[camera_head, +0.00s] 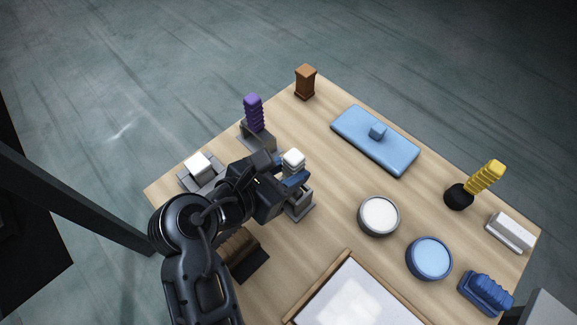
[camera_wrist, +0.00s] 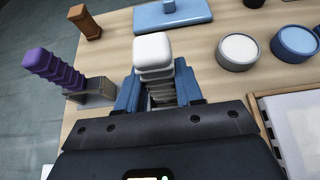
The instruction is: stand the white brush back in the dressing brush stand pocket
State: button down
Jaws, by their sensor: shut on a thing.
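The white brush (camera_head: 293,159) is upright between the blue fingers of my gripper (camera_head: 290,177), which is shut on its ribbed handle. In the wrist view, the white brush (camera_wrist: 154,55) shows its pale top and ribs between the two fingers. A grey stand (camera_head: 301,206) is directly below my gripper on the table. The fingers hide the brush's lower end, so I cannot tell whether it is inside that stand's pocket or above it. A purple brush (camera_head: 253,112) stands in a similar grey stand (camera_head: 257,136) to the left; this brush also shows in the wrist view (camera_wrist: 48,66).
A grey stand with a white block (camera_head: 198,165) and a brown ribbed thing (camera_head: 240,246) are close to my arm. A brown block (camera_head: 305,82), blue slab (camera_head: 375,150), white-topped bowl (camera_head: 379,215), blue bowl (camera_head: 429,257) and yellow brush (camera_head: 487,177) are farther off. A wood-framed tray (camera_head: 345,295) is in front.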

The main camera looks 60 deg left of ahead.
jog(key=shift+f, duration=0.25)
jog(key=c, duration=0.6)
grip_release()
jog(key=shift+c, duration=0.2)
jog(key=shift+s, duration=0.1)
jog(key=v, duration=0.8)
dwell(1.3)
dwell(0.3)
jog(key=v, duration=0.7)
jog(key=shift+s+r, duration=0.2)
jog(key=shift+s, duration=0.1)
